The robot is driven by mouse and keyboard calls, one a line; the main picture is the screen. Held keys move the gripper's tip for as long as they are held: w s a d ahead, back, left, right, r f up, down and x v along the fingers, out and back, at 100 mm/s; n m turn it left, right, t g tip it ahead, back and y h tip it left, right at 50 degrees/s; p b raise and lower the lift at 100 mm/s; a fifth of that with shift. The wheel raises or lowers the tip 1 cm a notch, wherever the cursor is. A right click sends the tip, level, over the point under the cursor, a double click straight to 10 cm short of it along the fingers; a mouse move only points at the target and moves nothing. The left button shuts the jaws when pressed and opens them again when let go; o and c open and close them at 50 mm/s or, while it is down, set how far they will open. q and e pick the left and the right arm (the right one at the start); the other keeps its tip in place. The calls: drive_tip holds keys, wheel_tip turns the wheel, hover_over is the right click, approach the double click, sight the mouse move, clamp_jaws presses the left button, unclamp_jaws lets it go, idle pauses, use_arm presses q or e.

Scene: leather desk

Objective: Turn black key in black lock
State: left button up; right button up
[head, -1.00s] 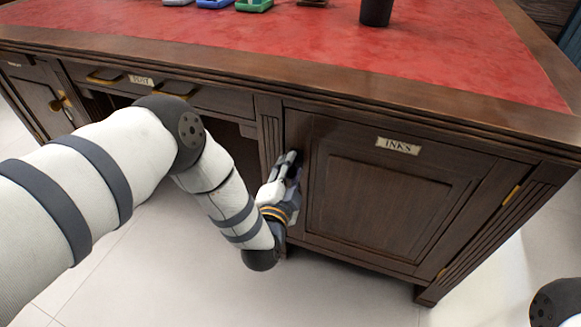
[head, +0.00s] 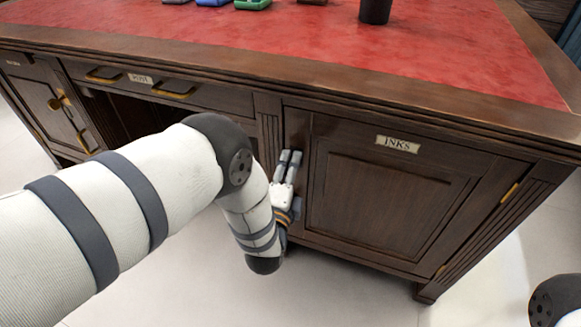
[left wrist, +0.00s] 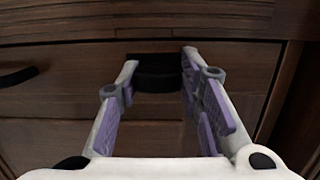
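My left gripper (head: 288,158) is at the left edge of the cabinet door (head: 385,200) labelled INKS, its fingers pointing up toward the wood. In the left wrist view its two fingers (left wrist: 160,80) are apart. A dark black piece (left wrist: 155,75) on the wood shows between and just beyond the fingertips. It looks like the black key and lock, but the two cannot be told apart. I cannot tell whether a finger touches it. In the head view the gripper hides the lock and key. My right gripper is not in view.
The desk has a red leather top (head: 300,40) with a black cup (head: 376,10) and several coloured items at the back. To the left are a drawer labelled POST (head: 140,79) with brass handles and another cabinet door (head: 62,105). The floor in front is clear.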

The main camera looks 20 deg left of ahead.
use_arm(q)
drive_tip(key=shift+o, duration=1.2)
